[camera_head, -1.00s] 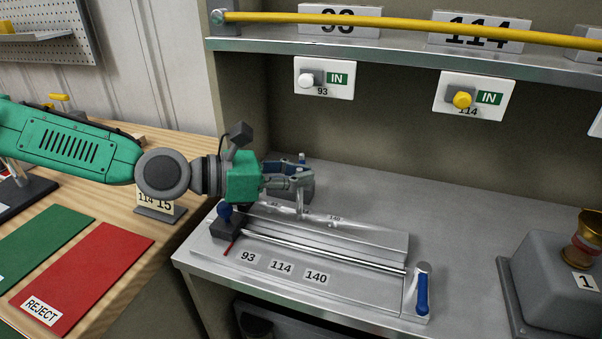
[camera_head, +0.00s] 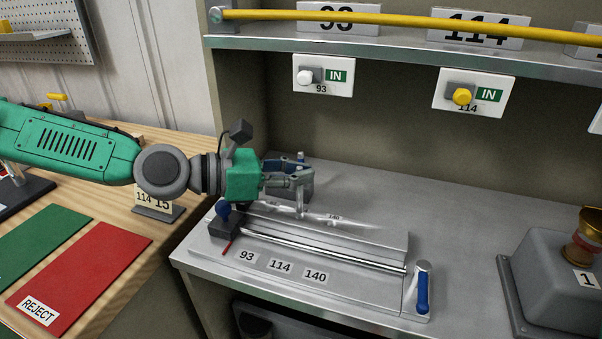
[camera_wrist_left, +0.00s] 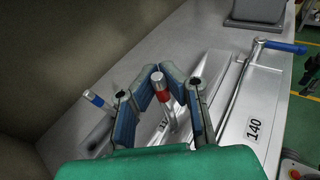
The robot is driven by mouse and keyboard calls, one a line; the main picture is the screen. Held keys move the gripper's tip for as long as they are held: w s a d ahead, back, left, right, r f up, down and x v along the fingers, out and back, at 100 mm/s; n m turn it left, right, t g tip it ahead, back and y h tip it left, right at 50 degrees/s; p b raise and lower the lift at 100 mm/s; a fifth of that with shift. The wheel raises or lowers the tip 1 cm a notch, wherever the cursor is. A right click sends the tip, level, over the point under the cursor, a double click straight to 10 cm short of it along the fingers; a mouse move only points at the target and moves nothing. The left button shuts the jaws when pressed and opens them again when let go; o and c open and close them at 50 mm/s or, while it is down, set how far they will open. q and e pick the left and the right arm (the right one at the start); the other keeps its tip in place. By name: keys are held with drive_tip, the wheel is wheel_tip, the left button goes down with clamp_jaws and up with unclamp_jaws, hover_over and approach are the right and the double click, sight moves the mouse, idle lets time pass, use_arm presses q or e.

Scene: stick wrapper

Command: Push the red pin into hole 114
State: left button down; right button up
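The red pin, a metal rod with a red band (camera_wrist_left: 161,92), stands between the fingers of my left gripper (camera_wrist_left: 160,75) in the left wrist view. The fingers look closed on it from both sides, though contact is partly hidden. In the head view my left gripper (camera_head: 303,180) is over the back strip of the metal fixture (camera_head: 365,235), with a thin rod below its fingers. The pin's lower end is beside a partly hidden label starting "11" (camera_wrist_left: 163,124). I cannot tell how deep it sits in the hole. My right gripper is not in view.
A blue-banded pin (camera_wrist_left: 94,98) stands behind the gripper. A long rod lies along the fixture, with a blue-handled lever (camera_head: 422,290) at its right end. Labels 93, 114 (camera_head: 280,267) and 140 mark its front. A grey box (camera_head: 560,290) stands at right; the bench between is clear.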

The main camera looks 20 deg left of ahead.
sight(301, 211)
use_arm(q)
drive_tip(key=shift+f, duration=0.2)
drive_tip(key=shift+f+b, duration=0.3)
drive_tip(key=shift+b, duration=0.25)
drive_tip(key=shift+f+b, duration=1.45)
drive_tip(key=c, duration=1.6)
unclamp_jaws()
drive_tip(key=shift+c, duration=0.2)
wheel_tip(301, 211, up, 9)
drive_tip(key=shift+f, duration=0.15)
drive_tip(key=shift+r, duration=0.6)
drive_tip(key=shift+a, duration=0.1)
